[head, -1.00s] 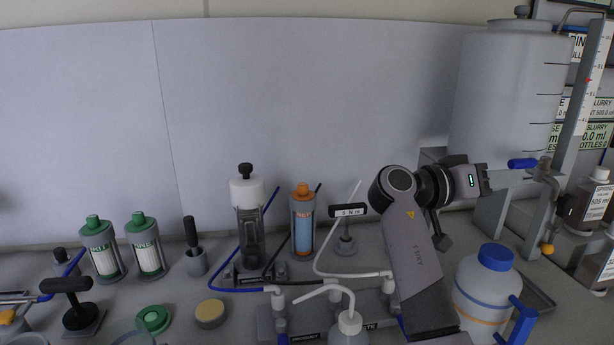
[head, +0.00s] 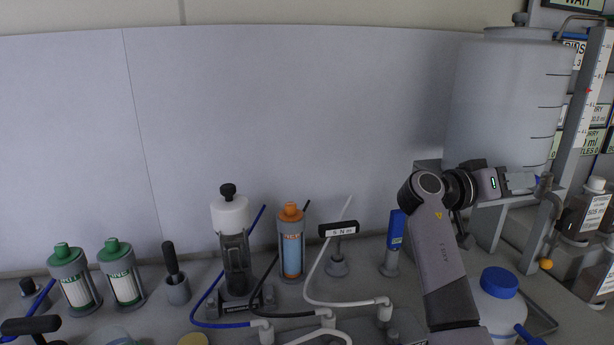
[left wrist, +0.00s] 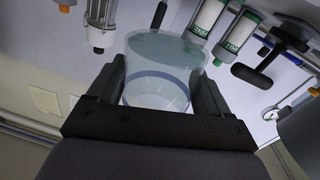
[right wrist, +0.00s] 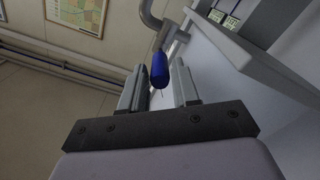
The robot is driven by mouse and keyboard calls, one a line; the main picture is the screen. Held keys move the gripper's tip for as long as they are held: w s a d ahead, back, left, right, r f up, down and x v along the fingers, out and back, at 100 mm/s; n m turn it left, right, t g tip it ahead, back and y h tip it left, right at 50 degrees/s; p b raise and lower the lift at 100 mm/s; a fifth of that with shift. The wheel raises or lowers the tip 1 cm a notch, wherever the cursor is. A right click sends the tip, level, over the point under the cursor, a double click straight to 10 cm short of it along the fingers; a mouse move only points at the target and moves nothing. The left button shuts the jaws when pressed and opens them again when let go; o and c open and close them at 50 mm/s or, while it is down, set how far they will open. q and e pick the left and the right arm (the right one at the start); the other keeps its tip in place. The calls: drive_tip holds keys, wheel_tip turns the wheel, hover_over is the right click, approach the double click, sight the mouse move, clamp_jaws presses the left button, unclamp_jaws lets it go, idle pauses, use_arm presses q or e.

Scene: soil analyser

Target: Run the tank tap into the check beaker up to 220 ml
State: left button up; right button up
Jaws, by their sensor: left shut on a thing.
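The tank (head: 500,100) is a large translucent vessel with level lines at the back right. The blue tap handle (head: 538,181) is mostly hidden behind my right gripper (head: 522,182). In the right wrist view the handle (right wrist: 160,68) shows between the open fingers of my right gripper (right wrist: 158,85), with gaps on both sides. In the left wrist view my left gripper (left wrist: 158,88) is shut on the clear check beaker (left wrist: 160,75). I cannot read its level.
A white bottle with a blue cap (head: 499,281) stands below my right arm. An upright scale (head: 583,110) with a red mark stands beside the tank. Green-capped cartridges (head: 122,275), an orange-capped cartridge (head: 291,245) and tubing fill the bench.

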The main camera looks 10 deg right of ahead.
use_arm(q)
drive_tip(key=shift+r, duration=0.35)
use_arm(e)
drive_tip(key=shift+w+d, duration=0.2)
drive_tip(key=shift+d, duration=1.85)
clamp_jaws()
use_arm(q)
drive_tip(key=shift+s+f, duration=0.1)
